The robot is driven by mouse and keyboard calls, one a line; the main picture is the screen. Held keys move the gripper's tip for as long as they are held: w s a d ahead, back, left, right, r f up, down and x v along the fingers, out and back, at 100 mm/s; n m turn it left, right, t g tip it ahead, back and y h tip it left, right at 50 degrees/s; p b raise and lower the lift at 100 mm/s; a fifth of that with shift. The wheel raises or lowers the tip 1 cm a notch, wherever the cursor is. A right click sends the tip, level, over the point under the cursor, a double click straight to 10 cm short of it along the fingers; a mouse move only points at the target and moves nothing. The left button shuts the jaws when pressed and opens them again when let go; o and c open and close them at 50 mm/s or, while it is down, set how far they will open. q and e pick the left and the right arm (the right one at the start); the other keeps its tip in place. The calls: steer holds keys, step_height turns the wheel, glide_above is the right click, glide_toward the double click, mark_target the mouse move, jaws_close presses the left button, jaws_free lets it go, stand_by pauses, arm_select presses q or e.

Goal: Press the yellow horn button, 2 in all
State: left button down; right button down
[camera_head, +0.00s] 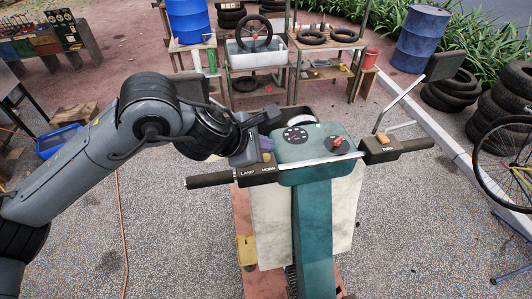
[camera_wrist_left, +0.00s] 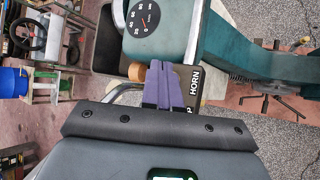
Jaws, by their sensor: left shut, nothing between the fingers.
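The left switch box (camera_head: 257,179), labelled LAMP and HORN, sits on the scooter's handlebar beside the teal dashboard (camera_head: 303,143). Its HORN end (camera_wrist_left: 192,84) shows in the left wrist view. My left gripper (camera_head: 266,153) is over the far side of this box, by the HORN label. In the left wrist view its purple fingers (camera_wrist_left: 164,84) are together and empty, overlapping the box. The yellow horn button cannot be made out; the fingers cover that area. I cannot tell whether they touch it. My right gripper is out of view.
The right switch box (camera_head: 382,148) carries an orange button. A mirror (camera_head: 444,66) rises on a stalk at the right. A red knob (camera_head: 338,141) is on the dashboard. A tan rounded piece (camera_wrist_left: 136,71), unclear, is left of the fingers.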

arm_select(q)
steer(key=shift+r+p, duration=1.45)
steer(key=shift+r, duration=1.05)
stand_by(0.4)
stand_by(0.6)
